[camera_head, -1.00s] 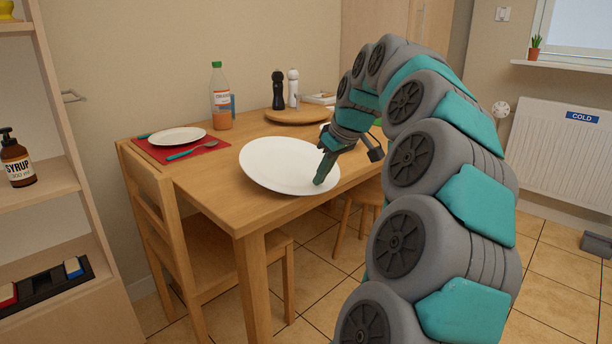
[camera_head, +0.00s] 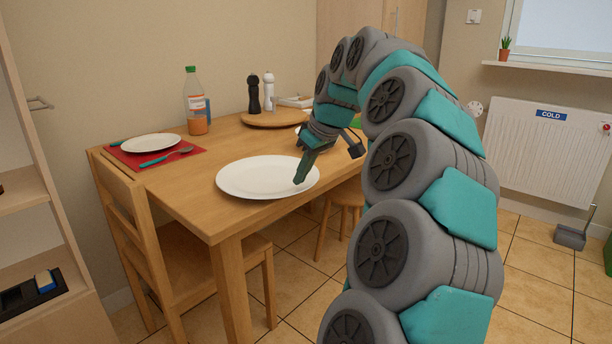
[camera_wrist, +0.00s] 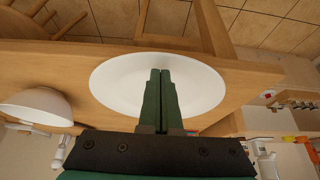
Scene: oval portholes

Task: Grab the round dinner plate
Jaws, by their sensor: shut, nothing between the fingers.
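The large round white dinner plate (camera_head: 255,176) lies about flat on the wooden table (camera_head: 200,198), near its front edge and corner. It also shows in the wrist view (camera_wrist: 115,85), partly hidden behind my fingers. My gripper (camera_head: 300,181) points down over the right part of the plate in the head view. In the wrist view my gripper (camera_wrist: 160,72) has its two green fingers together and empty, in front of the plate. I cannot tell whether the fingertips touch it.
A smaller white plate (camera_head: 151,143) lies on a red mat with cutlery. A bottle (camera_head: 194,105), two mills and a round board (camera_head: 272,120) stand at the back. Wooden chairs (camera_head: 130,215) stand against the table. My arm hides the table's right part.

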